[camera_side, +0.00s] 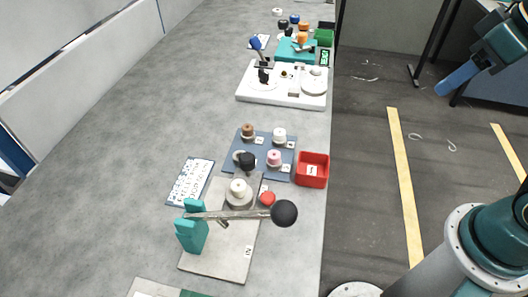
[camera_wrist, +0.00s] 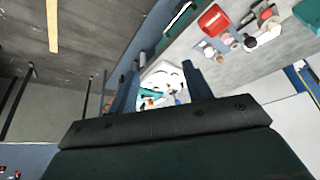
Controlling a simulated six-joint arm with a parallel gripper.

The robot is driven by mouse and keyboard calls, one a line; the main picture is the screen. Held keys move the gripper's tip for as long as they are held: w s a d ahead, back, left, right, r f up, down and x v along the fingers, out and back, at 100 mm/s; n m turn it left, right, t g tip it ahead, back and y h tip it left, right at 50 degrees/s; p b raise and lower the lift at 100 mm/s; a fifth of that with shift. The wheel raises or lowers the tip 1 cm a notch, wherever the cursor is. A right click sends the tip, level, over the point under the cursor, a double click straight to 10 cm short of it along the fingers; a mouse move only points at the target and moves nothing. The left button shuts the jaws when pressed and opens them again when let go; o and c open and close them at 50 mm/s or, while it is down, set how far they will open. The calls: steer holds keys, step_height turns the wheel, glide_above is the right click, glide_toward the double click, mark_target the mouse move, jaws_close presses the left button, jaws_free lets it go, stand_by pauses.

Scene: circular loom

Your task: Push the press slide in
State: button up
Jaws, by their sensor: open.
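A lever press with a teal bracket (camera_side: 192,232) stands on a grey base plate (camera_side: 222,264) at the front of the bench in the side view. Its metal bar (camera_side: 235,215) reaches right and ends in a black ball knob (camera_side: 284,213). A white round part (camera_side: 239,190) sits behind the bar. I cannot tell which part is the slide. My gripper (camera_side: 447,89) is high at the upper right, over the floor and well apart from the press. In the wrist view my gripper (camera_wrist: 161,66) is open, with nothing between its blue fingers.
A red bin (camera_side: 312,170) stands at the bench's right edge, also in the wrist view (camera_wrist: 213,20). Left of it is a blue mat (camera_side: 287,174) with spools. A white machine (camera_side: 252,98) with a blue-knobbed lever (camera_side: 257,43) stands farther back. The left bench is bare.

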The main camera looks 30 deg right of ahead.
steer(key=w+a+r+n+g, duration=0.2)
steer(key=w+a+r, duration=0.1)
steer(key=w+a, duration=0.4)
steer(key=n+g, duration=0.3)
glide_above(248, 157)
step_height(248, 157, down, 7)
step_height(248, 157, down, 14)
steer(key=shift+r, duration=0.1)
jaws_close()
stand_by(0.4)
